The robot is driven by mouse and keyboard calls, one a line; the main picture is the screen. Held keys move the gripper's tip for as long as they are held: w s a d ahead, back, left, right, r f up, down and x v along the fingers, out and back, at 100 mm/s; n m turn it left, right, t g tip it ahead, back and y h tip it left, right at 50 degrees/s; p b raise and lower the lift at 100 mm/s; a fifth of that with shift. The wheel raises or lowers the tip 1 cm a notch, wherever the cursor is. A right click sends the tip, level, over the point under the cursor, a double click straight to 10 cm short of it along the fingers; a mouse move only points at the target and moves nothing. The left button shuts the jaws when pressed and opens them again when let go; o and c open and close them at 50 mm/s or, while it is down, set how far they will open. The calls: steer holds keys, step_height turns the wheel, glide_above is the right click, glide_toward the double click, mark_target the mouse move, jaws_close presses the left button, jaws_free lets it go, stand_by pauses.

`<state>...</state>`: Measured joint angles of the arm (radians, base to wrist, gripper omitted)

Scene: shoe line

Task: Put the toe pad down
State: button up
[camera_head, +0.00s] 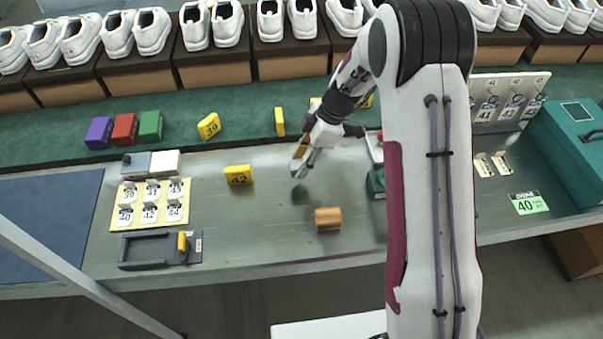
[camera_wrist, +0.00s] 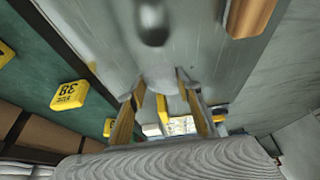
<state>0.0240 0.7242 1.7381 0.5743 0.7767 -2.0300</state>
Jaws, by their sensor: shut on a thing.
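My gripper (camera_head: 303,168) hangs over the middle of the grey bench, its fingers angled down to the left. In the wrist view its two fingers (camera_wrist: 161,88) reach forward with a narrow space between them. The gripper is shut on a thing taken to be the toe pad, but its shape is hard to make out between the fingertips. A dark rounded patch (camera_head: 299,195) lies on the bench just below the fingertips; it also shows in the wrist view (camera_wrist: 152,22). I cannot tell whether it is a shadow or an object.
A brown block (camera_head: 328,218) lies on the bench right of the dark patch. A yellow tag marked 42 (camera_head: 239,175) lies to the left, beyond it a tag board (camera_head: 115,213) and a black tray (camera_head: 150,262). A teal case (camera_head: 568,140) stands at right.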

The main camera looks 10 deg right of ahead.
mark_target(302, 181)
steer(key=shift+f, duration=0.9)
steer(key=shift+f, duration=1.85)
steer(key=shift+f, duration=0.15)
steer(key=o, duration=0.9)
steer(key=v, duration=1.2)
steer(key=shift+r, duration=0.25)
